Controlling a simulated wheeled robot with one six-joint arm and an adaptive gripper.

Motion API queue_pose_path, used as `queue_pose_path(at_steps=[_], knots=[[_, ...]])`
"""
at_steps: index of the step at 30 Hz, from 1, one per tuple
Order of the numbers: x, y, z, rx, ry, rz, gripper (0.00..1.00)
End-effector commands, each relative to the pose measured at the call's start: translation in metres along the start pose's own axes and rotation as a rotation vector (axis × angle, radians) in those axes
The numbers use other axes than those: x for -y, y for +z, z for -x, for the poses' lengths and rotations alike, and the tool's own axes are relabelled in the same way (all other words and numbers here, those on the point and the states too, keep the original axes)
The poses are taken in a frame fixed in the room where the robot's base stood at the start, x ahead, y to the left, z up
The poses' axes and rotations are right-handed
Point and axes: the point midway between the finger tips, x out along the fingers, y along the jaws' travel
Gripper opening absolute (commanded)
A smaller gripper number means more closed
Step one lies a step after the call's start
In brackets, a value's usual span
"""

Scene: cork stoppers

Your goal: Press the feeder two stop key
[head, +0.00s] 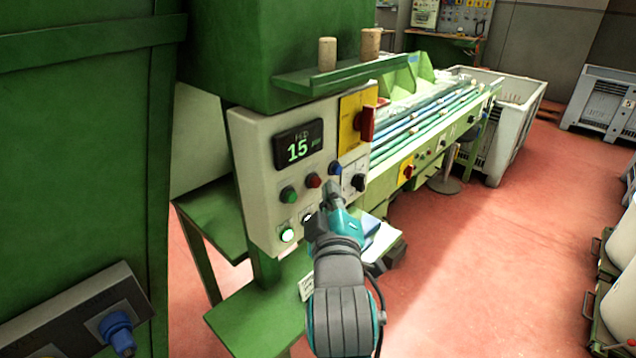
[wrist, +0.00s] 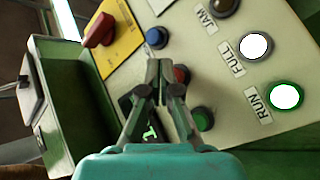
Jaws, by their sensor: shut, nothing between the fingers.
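A cream control panel (head: 262,150) carries a green button (head: 289,195), a red button (head: 314,181) and a blue button (head: 335,168) in a row below a display (head: 298,145) reading 15. I can read no feeder two label on any of them. My gripper (head: 329,188) is shut and empty in front of the panel, just right of the red button in the head view. In the wrist view the closed fingertips (wrist: 166,66) lie beside the red button (wrist: 181,74), partly covering it, with the green button (wrist: 203,118) and blue button (wrist: 156,38) nearby. I cannot tell whether they touch.
The RUN lamp (wrist: 285,96) glows with a green rim and the FULL lamp (wrist: 256,46) glows white; the JAM lamp (wrist: 224,7) is dark. A red rotary switch (head: 368,123) juts from a yellow plate. Two corks (head: 327,54) stand on the green shelf (head: 340,76) above.

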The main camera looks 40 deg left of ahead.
Motion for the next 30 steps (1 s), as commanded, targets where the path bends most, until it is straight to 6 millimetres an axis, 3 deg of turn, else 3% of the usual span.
queue_pose_path(at_steps=[30], knots=[[0.0054, -0.0060, -0.0075, -0.001, 0.000, 0.000, 0.00]])
